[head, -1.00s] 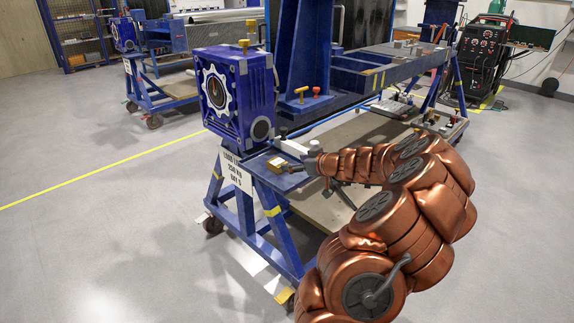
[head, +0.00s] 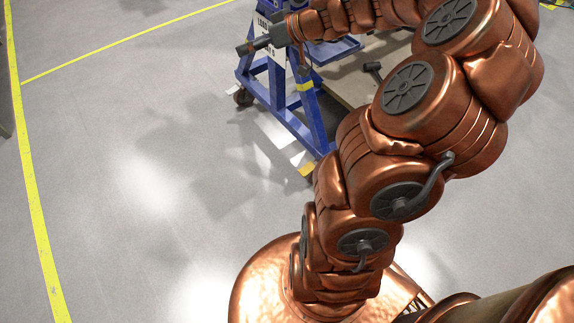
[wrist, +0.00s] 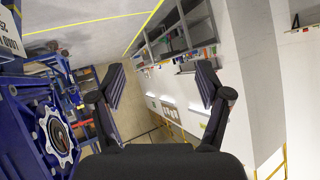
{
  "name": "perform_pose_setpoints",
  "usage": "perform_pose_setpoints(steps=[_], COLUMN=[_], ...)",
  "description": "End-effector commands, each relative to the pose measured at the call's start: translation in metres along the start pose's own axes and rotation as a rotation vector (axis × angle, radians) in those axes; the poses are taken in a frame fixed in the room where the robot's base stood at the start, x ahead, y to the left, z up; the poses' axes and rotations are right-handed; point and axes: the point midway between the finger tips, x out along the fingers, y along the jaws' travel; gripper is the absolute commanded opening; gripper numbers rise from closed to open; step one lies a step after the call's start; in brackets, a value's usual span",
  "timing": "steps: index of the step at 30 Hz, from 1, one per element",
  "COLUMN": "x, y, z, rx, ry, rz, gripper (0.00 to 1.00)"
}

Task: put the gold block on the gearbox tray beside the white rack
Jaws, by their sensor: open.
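My gripper (head: 246,47) is at the top of the head view, in front of the blue cart (head: 283,113). In the wrist view my gripper (wrist: 160,84) is open, with nothing between its two dark fingers. The blue gearbox (wrist: 45,125) with its white gear face is left of the fingers in the wrist view, apart from them. I do not see the gold block in either view now. I cannot make out the gearbox tray or a white rack.
A dark-handled tool (head: 373,70) lies on the cart's lower shelf (head: 350,85). The grey floor (head: 130,140) left of the cart is clear, with yellow lines. Shelving (wrist: 180,40) and a white wall (wrist: 262,75) show beyond the fingers in the wrist view.

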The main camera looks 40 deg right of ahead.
Motion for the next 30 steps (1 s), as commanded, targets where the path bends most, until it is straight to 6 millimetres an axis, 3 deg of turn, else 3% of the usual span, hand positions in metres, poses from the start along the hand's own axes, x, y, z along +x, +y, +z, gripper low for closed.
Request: perform_pose_setpoints(steps=[1, 6, 9, 13, 18, 21, 25, 30], x=[0.011, 0.024, 0.016, -0.007, -0.055, -0.086, -0.120, -0.141], y=[-0.040, -0.152, -0.202, -0.249, -0.280, -0.283, -0.281, -0.275], z=[0.002, 0.040, 0.072, 0.121, 0.182, 0.209, 0.235, 0.248], rx=[-0.004, 0.038, 0.069, 0.110, 0.169, 0.205, 0.248, 0.281], ry=[-0.062, -0.317, -0.482, -0.696, -0.942, -1.040, -1.124, -1.156], rz=[-0.058, -0.185, -0.204, -0.163, -0.004, 0.127, 0.278, 0.393], gripper=[0.77, 0.77, 0.77, 0.77, 0.77, 0.77, 0.77, 0.77])
